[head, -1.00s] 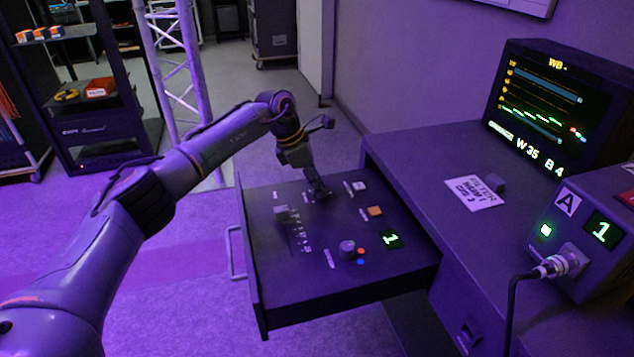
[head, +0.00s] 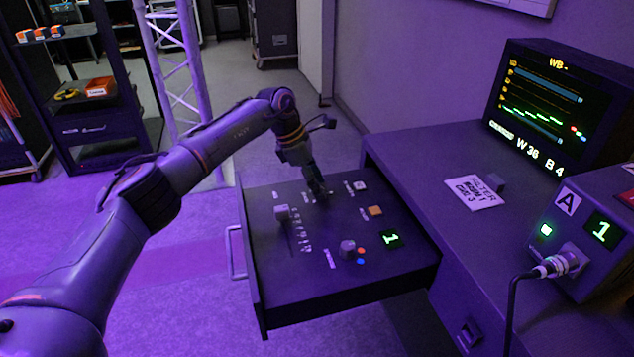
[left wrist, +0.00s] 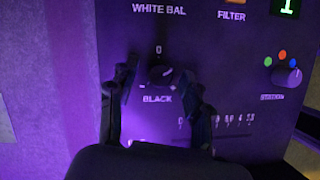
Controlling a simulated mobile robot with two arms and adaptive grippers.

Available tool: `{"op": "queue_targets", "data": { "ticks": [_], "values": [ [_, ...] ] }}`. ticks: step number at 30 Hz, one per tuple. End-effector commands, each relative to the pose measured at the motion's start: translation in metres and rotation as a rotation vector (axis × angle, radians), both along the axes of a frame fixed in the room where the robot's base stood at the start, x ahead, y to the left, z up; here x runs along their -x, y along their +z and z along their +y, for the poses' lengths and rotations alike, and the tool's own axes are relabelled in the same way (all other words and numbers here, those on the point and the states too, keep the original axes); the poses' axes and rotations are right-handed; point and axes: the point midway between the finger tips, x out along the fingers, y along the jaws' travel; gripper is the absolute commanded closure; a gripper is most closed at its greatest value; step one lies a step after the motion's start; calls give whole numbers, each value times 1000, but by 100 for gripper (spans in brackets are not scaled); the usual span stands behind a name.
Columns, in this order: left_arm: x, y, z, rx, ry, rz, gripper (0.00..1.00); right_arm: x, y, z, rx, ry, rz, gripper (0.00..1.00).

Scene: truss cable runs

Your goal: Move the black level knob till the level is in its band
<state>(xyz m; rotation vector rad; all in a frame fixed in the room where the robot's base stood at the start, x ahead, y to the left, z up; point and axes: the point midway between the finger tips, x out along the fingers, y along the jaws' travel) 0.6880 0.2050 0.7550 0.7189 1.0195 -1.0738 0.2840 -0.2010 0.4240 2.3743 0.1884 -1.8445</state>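The black level knob (left wrist: 161,75), marked BLACK with a 0 above it, stands on the drawer's control panel in the left wrist view. My left gripper (left wrist: 158,82) points at the panel with one finger on each side of the knob; the fingers look apart from it. In the head view the left gripper (head: 319,192) reaches down to the panel and hides the knob. The monitor (head: 545,100) shows a stepped green trace between bluish bars, with W 36 and B 4 below. My right gripper is not in view.
A desk (head: 420,165) with a paper card (head: 475,194) and box A (head: 590,225) stands right. A truss (head: 178,70) rises behind the arm.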

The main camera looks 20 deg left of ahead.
Motion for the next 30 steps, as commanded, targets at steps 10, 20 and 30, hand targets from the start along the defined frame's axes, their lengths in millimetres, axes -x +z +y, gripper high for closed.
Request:
{"op": "queue_targets", "data": {
  "ticks": [10, 20, 30],
  "values": [
    [1, 10, 4, 0, 1, -2, 51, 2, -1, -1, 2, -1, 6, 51],
    [9, 72, 29, 0, 2, -3, 51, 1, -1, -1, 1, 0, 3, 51],
    [15, 109, 43, 0, 1, 0, 51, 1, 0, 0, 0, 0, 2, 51]
  ]
}}
